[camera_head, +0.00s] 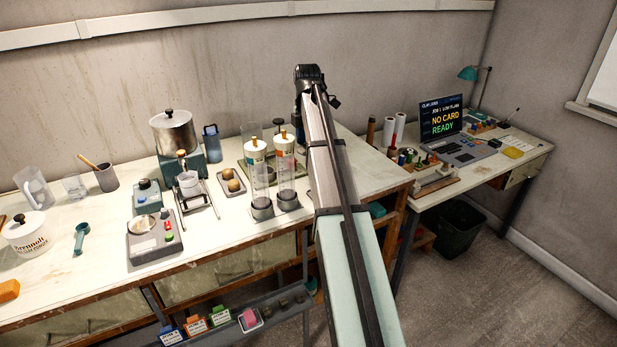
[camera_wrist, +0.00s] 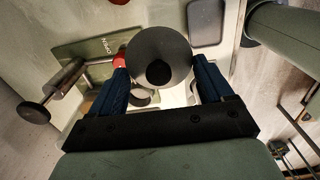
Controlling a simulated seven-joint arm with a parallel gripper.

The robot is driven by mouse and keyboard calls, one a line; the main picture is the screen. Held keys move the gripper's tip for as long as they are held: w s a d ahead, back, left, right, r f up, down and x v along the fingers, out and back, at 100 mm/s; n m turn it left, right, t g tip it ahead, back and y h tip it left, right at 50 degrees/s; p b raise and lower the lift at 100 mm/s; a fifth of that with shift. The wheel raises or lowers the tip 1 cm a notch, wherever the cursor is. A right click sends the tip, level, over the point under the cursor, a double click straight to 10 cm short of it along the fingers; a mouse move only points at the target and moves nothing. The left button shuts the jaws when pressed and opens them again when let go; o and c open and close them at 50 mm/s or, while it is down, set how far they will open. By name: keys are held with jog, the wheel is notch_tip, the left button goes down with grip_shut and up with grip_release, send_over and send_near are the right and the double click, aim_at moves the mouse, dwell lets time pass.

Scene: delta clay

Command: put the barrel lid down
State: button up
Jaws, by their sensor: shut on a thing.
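My gripper (camera_wrist: 160,70) shows in the wrist view, with a blue finger on each side of a round grey lid (camera_wrist: 160,45) with a black knob. It is shut on this lid. The lid hides what is directly beneath it, so I cannot tell whether it is clear of the surface below. In the head view my arm reaches away over the bench toward the back wall. There the arm hides the gripper's fingers, the lid and any barrel at that spot.
A green plate (camera_wrist: 70,58) marked OPEN and a black-knobbed lever (camera_wrist: 33,113) lie left of the lid. A dark tray (camera_wrist: 206,22) lies to its right. Clear tubes (camera_head: 287,185), a steel pot (camera_head: 173,132) and a white tub (camera_head: 30,232) stand on the bench left of my arm.

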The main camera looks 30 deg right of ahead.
jog(key=shift+f, duration=4.8)
jog(key=shift+f, duration=0.6)
jog(key=o, duration=0.9)
jog(key=shift+o, duration=0.2)
notch_tip(320, 180, up, 13)
jog(key=shift+r, duration=0.15)
